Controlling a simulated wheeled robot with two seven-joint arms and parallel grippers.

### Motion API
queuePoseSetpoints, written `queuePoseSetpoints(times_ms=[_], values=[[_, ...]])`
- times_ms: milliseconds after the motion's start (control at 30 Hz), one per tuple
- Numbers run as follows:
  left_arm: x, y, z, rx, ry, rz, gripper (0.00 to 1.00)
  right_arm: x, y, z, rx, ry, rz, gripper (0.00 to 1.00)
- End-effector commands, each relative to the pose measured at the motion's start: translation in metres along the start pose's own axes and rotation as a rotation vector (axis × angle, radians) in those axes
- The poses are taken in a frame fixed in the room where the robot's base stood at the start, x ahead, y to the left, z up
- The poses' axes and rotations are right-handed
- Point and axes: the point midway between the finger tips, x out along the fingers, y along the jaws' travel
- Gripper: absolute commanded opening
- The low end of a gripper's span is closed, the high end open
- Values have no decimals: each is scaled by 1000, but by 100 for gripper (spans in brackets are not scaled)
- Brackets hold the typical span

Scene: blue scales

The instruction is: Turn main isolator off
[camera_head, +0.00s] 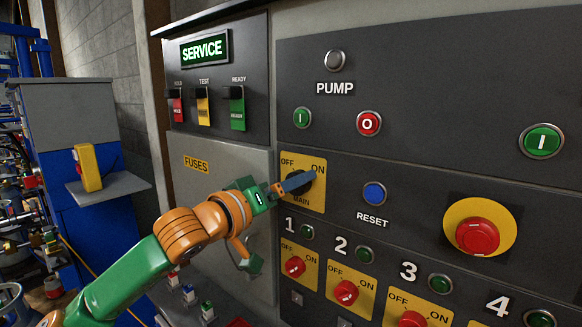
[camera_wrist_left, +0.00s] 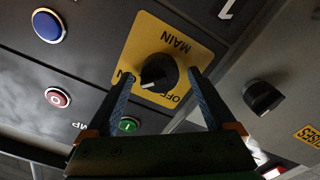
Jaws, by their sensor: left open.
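The main isolator is a black rotary knob (camera_head: 293,177) on a yellow plate (camera_head: 316,200) marked OFF at left, ON at right and MAIN below. In the head view my left gripper (camera_head: 296,184) partly covers the knob. In the left wrist view the knob (camera_wrist_left: 158,74) shows clearly, with its white mark toward the ON side. My left gripper (camera_wrist_left: 160,76) is open, one finger on each side of the knob. A gap shows between the knob and the fingers; depth contact cannot be told. My right gripper is not in view.
A blue RESET button (camera_head: 374,194) is right of the plate. Red numbered switches (camera_head: 346,292) sit below. A red emergency button (camera_head: 478,236) is farther right. The grey FUSES door (camera_head: 205,187) is at left, with a black knob (camera_wrist_left: 262,97) in the wrist view.

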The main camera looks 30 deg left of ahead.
Motion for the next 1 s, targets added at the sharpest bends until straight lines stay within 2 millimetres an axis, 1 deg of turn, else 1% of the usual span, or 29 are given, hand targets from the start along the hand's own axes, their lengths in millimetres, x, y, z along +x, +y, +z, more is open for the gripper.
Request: queuePoseSetpoints(times_ms=[33, 233, 267, 300, 367, 400, 467, 500, 567, 833, 1000], values=[[2, 1, 0, -1, -1, 1, 89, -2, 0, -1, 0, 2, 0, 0], [2, -1, 2, 0, -2, 1, 89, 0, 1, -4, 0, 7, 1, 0], [2, -1, 2, 0, -2, 1, 83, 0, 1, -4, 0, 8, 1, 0], [2, -1, 2, 0, -2, 1, 73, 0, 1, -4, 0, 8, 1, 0], [2, -1, 2, 0, -2, 1, 56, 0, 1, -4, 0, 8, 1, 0], [2, -1, 2, 0, -2, 1, 46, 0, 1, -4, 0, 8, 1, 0], [2, -1, 2, 0, -2, 1, 29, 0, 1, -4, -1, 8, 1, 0], [2, -1, 2, -1, -2, 1, 19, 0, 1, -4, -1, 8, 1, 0], [2, -1, 2, -1, -2, 1, 4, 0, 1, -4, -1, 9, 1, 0], [2, -1, 2, -35, -1, 1, 4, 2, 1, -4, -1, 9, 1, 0], [2, -1, 3, -125, -1, 1, 4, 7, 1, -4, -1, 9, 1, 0]])
